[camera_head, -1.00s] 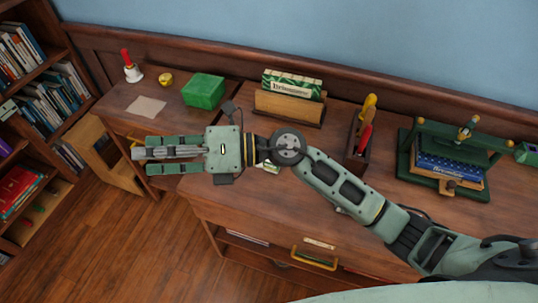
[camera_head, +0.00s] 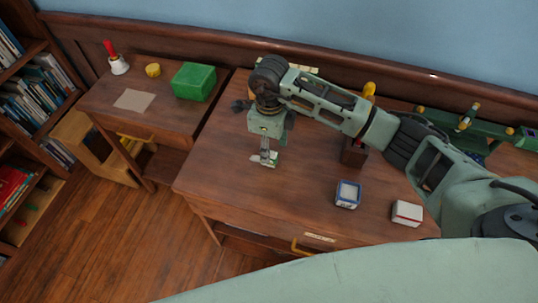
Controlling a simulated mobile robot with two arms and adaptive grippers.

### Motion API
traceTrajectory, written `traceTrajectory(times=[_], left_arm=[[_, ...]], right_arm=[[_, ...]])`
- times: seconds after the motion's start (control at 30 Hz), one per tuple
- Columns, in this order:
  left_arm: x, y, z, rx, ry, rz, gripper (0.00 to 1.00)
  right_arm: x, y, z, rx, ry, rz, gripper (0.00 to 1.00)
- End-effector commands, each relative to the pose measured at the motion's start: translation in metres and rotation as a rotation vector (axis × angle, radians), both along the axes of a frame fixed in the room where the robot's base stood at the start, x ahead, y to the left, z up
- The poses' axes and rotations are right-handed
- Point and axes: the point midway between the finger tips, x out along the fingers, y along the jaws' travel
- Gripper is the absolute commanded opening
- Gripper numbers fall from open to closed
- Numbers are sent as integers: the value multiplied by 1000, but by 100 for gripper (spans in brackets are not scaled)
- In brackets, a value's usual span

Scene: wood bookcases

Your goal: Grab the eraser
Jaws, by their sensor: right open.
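My right gripper (camera_head: 266,154) points down over the middle of the wooden desk, open, its fingers foreshortened. A small white-and-green piece (camera_head: 273,160), likely the eraser, shows at the fingertips; it is partly covered, and I cannot tell whether the fingers touch it. A blue-and-white box (camera_head: 347,194) and a white block with a red edge (camera_head: 407,213) lie on the desk to the right, apart from the gripper. My left gripper is not in view.
The desk (camera_head: 230,160) is clear left of the gripper. A lower side table holds a green box (camera_head: 194,82), a yellow round thing (camera_head: 153,70), a bell (camera_head: 118,62) and a paper sheet (camera_head: 134,99). A dark holder (camera_head: 354,152) stands behind my arm.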

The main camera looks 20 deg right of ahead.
Motion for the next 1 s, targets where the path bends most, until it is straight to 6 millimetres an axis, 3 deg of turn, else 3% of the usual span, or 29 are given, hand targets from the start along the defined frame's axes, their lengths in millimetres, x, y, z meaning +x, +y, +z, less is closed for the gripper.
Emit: traceTrajectory(times=[0.1,0.27,0.53,1.0], left_arm=[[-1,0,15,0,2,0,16],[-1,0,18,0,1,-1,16],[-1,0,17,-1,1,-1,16],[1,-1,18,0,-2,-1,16]], right_arm=[[-3,2,-16,1,5,0,45],[-2,2,-37,2,3,0,45],[-1,2,-42,3,-1,1,45],[-1,2,-42,4,0,0,5]])
